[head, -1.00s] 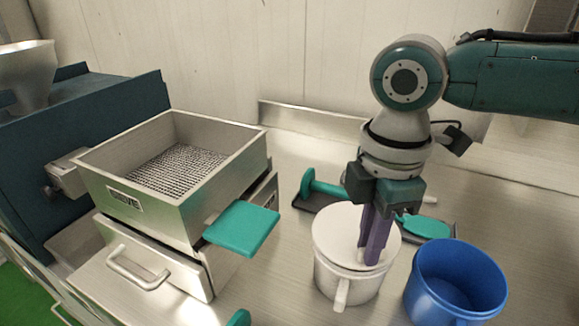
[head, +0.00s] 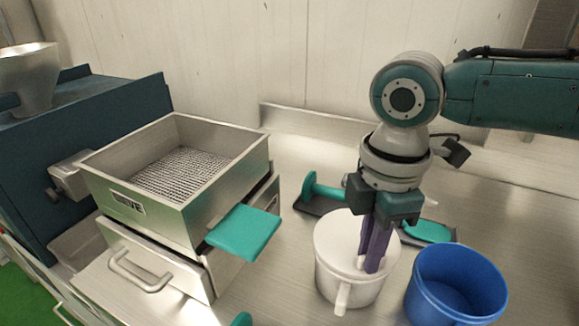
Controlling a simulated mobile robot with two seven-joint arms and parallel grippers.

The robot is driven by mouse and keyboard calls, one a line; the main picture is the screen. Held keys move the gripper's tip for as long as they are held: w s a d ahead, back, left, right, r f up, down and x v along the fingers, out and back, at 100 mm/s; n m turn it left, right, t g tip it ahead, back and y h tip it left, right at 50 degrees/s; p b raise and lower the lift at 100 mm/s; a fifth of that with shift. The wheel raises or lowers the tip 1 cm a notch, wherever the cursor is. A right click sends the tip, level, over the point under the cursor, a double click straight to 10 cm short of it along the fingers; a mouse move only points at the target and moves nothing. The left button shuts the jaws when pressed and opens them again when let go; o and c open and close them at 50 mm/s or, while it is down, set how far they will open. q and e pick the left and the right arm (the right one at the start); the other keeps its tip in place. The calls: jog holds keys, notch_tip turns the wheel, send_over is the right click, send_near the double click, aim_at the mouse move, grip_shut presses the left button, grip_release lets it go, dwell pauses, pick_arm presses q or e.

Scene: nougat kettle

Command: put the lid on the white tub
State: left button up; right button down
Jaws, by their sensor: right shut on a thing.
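The white tub (head: 340,285) stands on the metal bench at the lower right, its handle pointing toward the front. The white lid (head: 335,236) lies over the tub's top; whether it is fully seated is hard to tell from here. My right gripper (head: 369,265) points down with its purple fingers at the right part of the lid. It is shut on the lid, and the fingers hide the part held. My left gripper is not in view.
A blue tub (head: 456,288) stands open close to the right of the white tub. A metal sieve box (head: 190,215) with a green handle plate (head: 243,232) is on the left. Green-handled tools (head: 322,190) lie behind the white tub. A steel ledge runs along the back wall.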

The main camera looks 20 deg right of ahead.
jog(key=shift+c, duration=1.7)
grip_release()
jog(key=shift+r, duration=0.1)
notch_tip(320, 180, up, 4)
jog(key=p, duration=0.4)
jog(key=shift+r+p, duration=1.45)
jog(key=shift+p, duration=0.6)
